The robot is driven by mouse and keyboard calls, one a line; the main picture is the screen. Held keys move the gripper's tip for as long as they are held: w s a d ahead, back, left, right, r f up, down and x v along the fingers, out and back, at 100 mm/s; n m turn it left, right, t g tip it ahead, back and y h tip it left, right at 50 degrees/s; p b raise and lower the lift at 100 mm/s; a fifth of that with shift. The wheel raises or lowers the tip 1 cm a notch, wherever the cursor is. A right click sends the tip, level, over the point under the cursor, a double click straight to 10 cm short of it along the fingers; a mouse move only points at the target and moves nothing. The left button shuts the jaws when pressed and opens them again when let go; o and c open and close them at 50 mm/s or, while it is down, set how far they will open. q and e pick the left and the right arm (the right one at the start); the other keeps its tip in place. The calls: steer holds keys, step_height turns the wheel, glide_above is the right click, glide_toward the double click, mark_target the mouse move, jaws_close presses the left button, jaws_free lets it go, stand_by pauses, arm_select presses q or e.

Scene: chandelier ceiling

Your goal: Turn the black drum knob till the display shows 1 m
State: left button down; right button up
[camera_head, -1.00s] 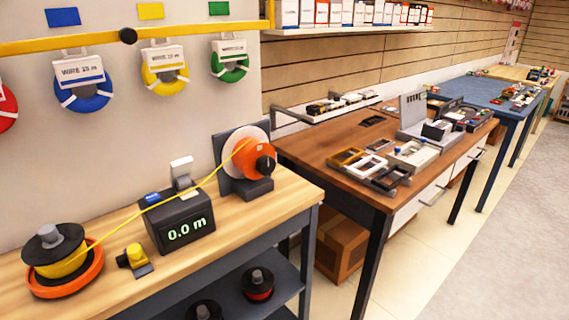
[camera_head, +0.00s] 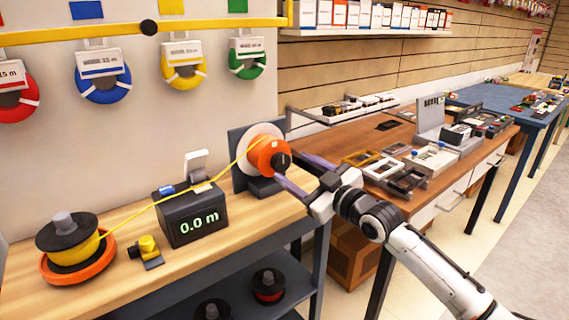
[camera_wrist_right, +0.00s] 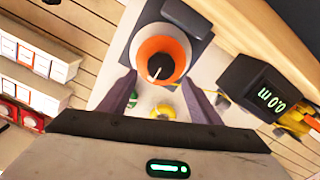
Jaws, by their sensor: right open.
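The black drum knob (camera_head: 282,161) sits at the centre of the orange and white drum (camera_head: 262,152), on a dark stand at the right end of the wooden bench. In the right wrist view the knob (camera_wrist_right: 161,66) shows ahead with a white mark on it. My right gripper (camera_head: 292,172) is open, its fingers pointing at the drum, with the knob between and beyond the fingertips in the wrist view. I cannot tell any contact. The display (camera_head: 199,221) on the black meter box reads 0.0 m. A yellow wire (camera_head: 165,199) runs from the spool through the meter to the drum. My left gripper is not in view.
A yellow wire spool (camera_head: 75,248) stands in an orange dish at the bench's left, beside a small yellow device (camera_head: 147,251). Wire coils hang on the wall rail above. A brown table (camera_head: 360,175) with trays stands right of the bench, near my right arm.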

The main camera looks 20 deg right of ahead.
mark_target(282, 161)
steer(key=x, duration=0.4)
steer(key=shift+w+a, duration=0.15)
steer(key=shift+w, duration=0.25)
steer(key=c, duration=1.1)
steer(key=shift+o, duration=0.3)
steer(key=shift+m, duration=0.5)
